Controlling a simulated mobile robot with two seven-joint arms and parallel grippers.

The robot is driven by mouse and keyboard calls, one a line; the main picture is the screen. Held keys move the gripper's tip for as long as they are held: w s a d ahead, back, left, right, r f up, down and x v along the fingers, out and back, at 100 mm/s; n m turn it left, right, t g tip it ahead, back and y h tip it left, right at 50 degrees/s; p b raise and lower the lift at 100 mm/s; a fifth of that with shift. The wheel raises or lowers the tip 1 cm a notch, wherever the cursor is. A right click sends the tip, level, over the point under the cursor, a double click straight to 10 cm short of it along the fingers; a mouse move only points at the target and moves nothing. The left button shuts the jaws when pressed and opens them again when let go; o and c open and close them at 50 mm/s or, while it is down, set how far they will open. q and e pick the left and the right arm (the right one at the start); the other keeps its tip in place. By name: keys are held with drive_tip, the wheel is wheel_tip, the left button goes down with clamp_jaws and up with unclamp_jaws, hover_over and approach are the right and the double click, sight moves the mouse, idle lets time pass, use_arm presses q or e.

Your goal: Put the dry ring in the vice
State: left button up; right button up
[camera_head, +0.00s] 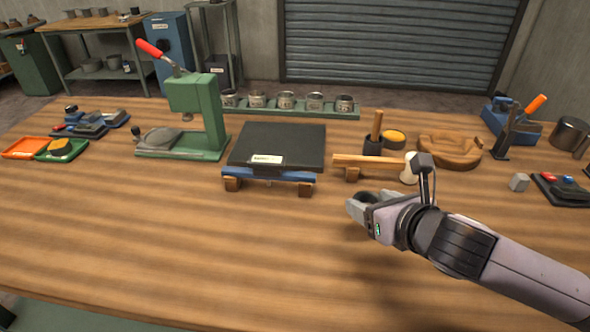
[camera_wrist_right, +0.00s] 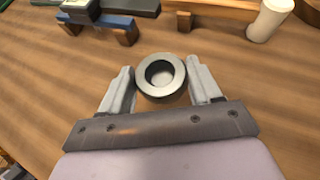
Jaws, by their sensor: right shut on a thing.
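A dark grey metal ring (camera_wrist_right: 160,95) sits between the two pale fingers of my right gripper (camera_wrist_right: 160,82) in the wrist view, with wood grain close behind it. In the head view the right gripper (camera_head: 361,205) is shut on the ring just above the table, right of centre, and its fingers partly hide the ring. A blue, vice-like tool (camera_head: 494,118) stands at the back right; I cannot tell its jaws clearly. An orange-handled tool (camera_head: 535,105) shows beside it. My left gripper is not in view.
A black slab (camera_head: 285,143) on a blue support, a wooden mallet (camera_head: 375,162) and a curved wooden block (camera_head: 450,148) stand behind the gripper. A green press (camera_head: 197,115) is at left. The front table (camera_head: 190,240) is clear.

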drive_tip(key=w+a+r+n+y, duration=0.2)
drive_tip(key=w+a+r, duration=0.1)
drive_tip(key=w+r, duration=0.25)
wheel_tip(320, 180, up, 9)
drive_tip(key=n+g+y+p, duration=0.1)
drive_tip(key=n+g+y, duration=0.1)
hover_over(335, 207)
wheel_tip(335, 207, down, 20)
drive_tip(key=shift+r+b, duration=0.1)
drive_tip(key=shift+b, duration=0.35)
drive_tip(key=o, duration=1.3)
drive_tip(key=shift+f, duration=0.2)
